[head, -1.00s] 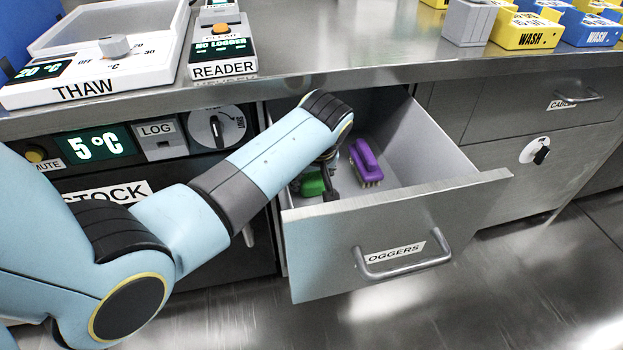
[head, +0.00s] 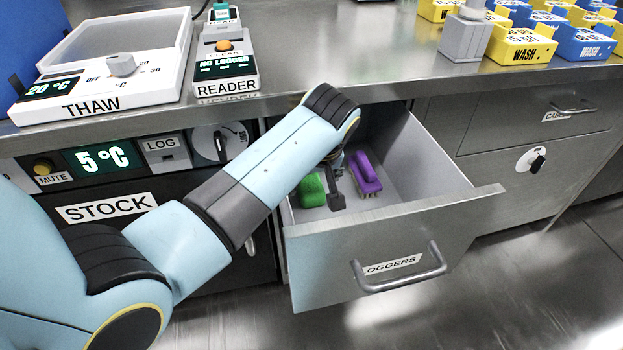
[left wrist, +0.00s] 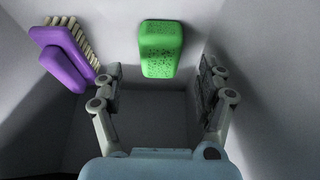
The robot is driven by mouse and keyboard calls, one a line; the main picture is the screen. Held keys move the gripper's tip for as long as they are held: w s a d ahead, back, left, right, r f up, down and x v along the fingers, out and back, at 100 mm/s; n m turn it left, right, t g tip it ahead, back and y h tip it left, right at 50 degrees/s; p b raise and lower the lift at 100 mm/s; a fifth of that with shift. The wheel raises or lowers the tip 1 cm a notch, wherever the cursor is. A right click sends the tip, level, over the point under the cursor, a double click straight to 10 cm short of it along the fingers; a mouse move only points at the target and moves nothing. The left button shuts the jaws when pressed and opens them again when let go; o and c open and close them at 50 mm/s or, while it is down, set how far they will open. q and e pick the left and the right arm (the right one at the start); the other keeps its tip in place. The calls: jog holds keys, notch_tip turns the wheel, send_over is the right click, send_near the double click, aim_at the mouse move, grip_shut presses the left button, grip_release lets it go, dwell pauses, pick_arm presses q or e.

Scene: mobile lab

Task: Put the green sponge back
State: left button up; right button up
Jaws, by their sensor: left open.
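The green sponge (head: 311,190) lies on the floor of the open drawer (head: 420,235), at its left side. In the left wrist view the sponge (left wrist: 160,48) sits ahead of and between the two fingers, apart from both. My left gripper (head: 335,190) reaches down into the drawer, just right of the sponge in the head view, partly hidden by its own arm. In the left wrist view the left gripper (left wrist: 160,88) is open, with nothing between its fingers. My right gripper is not in view.
A purple brush (head: 365,173) lies in the drawer right of the gripper; it also shows in the left wrist view (left wrist: 62,58). The drawer walls stand close around. On the counter are a THAW unit (head: 105,75), a READER (head: 226,70) and yellow and blue WASH racks (head: 525,45).

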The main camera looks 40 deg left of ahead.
pick_arm(q)
jog(key=p+v, duration=0.2)
jog(key=v, duration=0.5)
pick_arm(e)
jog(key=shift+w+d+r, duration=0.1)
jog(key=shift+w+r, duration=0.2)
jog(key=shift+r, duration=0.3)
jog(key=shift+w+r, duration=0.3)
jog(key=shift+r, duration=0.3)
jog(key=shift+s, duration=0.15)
